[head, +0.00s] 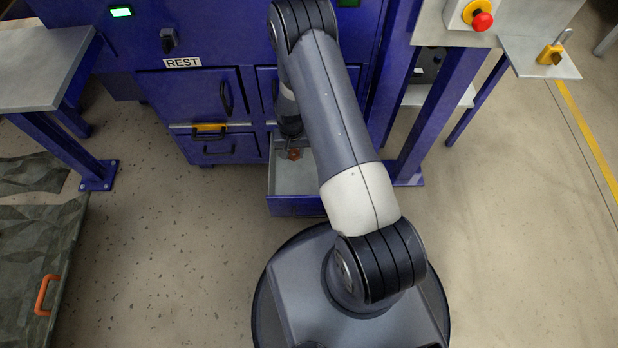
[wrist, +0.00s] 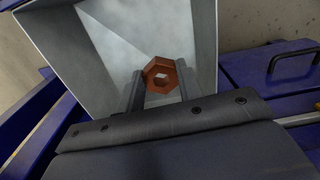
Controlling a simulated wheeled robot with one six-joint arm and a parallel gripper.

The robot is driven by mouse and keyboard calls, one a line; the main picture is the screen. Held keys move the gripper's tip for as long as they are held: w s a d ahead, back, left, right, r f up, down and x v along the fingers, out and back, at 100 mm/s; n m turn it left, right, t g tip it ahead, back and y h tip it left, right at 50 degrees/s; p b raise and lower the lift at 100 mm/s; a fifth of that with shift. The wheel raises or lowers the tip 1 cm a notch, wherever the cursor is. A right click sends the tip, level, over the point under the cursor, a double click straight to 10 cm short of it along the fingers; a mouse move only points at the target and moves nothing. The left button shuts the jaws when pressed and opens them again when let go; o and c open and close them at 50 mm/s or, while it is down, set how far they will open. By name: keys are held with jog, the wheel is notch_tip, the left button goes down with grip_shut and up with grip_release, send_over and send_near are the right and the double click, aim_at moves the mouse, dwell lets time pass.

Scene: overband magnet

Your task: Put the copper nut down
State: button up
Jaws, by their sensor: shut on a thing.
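The copper nut (wrist: 161,75) is a copper-coloured hexagonal ring with a hole in its middle. In the wrist view it sits between the two fingertips of my gripper (wrist: 160,84), which is shut on it. In the head view the nut (head: 294,154) shows small at the end of my gripper (head: 291,150), over the open grey drawer (head: 291,181). The drawer's pale inside (wrist: 115,42) surrounds the nut in the wrist view. I cannot tell whether the nut touches the drawer's floor. My arm hides part of the drawer in the head view.
A red stop button (head: 482,21) and a yellow padlock (head: 550,54) are at the upper right.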

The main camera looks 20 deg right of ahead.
jog(key=b, duration=0.5)
send_over(296, 186)
notch_tip(296, 186, down, 10)
jog(key=shift+m, duration=0.3)
notch_tip(296, 186, down, 10)
jog(key=b, duration=0.3)
jog(key=shift+f, duration=0.1)
jog(key=shift+f, duration=0.1)
jog(key=shift+f+b, duration=0.15)
jog(key=shift+b, duration=0.25)
jog(key=o, duration=1.1)
notch_tip(296, 186, up, 12)
jog(key=p, duration=0.5)
jog(key=shift+r, duration=0.25)
